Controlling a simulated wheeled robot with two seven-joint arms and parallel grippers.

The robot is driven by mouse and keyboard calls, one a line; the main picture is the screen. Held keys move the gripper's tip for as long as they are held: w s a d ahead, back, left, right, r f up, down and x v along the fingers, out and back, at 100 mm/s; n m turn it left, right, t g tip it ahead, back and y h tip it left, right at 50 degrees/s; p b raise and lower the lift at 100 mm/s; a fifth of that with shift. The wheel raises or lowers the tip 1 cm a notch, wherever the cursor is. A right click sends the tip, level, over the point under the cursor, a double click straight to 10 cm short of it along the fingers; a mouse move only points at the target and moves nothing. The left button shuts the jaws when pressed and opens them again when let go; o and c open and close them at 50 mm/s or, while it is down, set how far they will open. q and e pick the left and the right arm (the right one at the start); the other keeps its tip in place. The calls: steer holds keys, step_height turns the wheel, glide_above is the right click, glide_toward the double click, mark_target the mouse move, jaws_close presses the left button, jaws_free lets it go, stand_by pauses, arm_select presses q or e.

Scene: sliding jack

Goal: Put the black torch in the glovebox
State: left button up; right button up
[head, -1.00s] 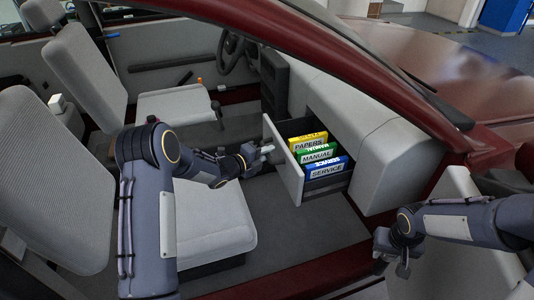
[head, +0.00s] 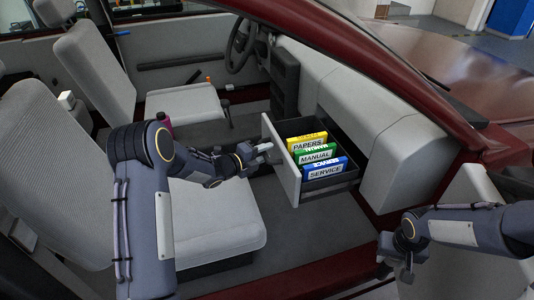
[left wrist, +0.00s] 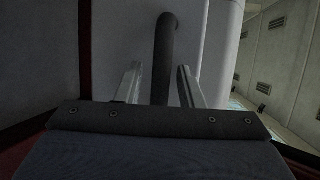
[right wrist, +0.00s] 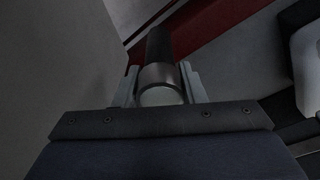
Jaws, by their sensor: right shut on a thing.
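The glovebox drawer (head: 283,165) stands pulled out of the dashboard, with a blue, a green and a yellow folder upright inside. My left gripper (head: 265,149) is at the outer face of the drawer front. In the left wrist view a dark bar (left wrist: 165,45), seemingly the drawer handle, stands between its parted fingers (left wrist: 157,85), with gaps on both sides. My right gripper (head: 405,273) is low at the right, outside the car, away from the drawer. In the right wrist view it is shut on the black torch (right wrist: 158,48), whose grey end faces the camera.
The grey dashboard (head: 400,150) lies above and behind the drawer. The front seat (head: 215,225) is left of it, under my left arm. The floor (head: 300,235) below the drawer is clear. The red door sill (head: 300,268) runs along the front.

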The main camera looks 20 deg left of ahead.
arm_select(q)
steer(key=shift+s, duration=0.1)
steer(key=v, duration=1.2)
